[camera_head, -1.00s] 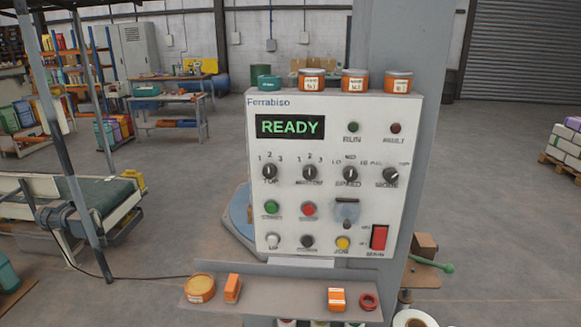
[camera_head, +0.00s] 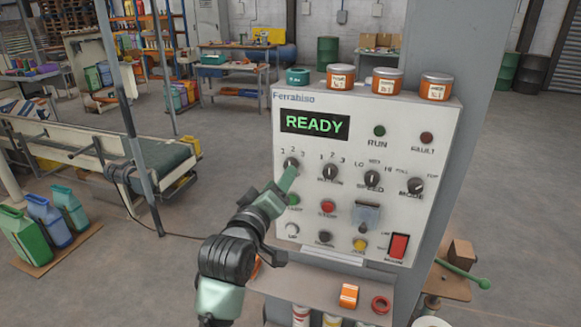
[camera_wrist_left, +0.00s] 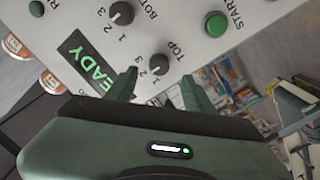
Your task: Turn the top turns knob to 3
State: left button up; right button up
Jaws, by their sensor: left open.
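The top turns knob (camera_head: 291,164) is a dark round knob at the left of the upper knob row on the white panel (camera_head: 450,125), with 1, 2 and 3 above it. In the left wrist view the knob (camera_wrist_left: 159,64) shows beside its "TOP" label, between the fingertips. Its exact pointer setting is hard to read. My left gripper (camera_head: 289,177) has green fingers and is at the panel just below the knob in the head view. In the left wrist view the gripper (camera_wrist_left: 159,78) is open, one finger on each side of the knob. Contact cannot be told. My right gripper is out of view.
The bottom turns knob (camera_head: 330,172) is close to the right. The green start button (camera_head: 293,199) is just below, partly behind my gripper. The display (camera_head: 314,124) reads READY. Jars (camera_head: 388,80) stand on the panel's top. A shelf (camera_head: 323,287) juts out below.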

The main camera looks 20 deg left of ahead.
pick_arm(q)
jog(key=w+p, duration=0.1)
jog(key=w, duration=0.4)
jog(key=shift+w+d, duration=0.15)
grip_shut()
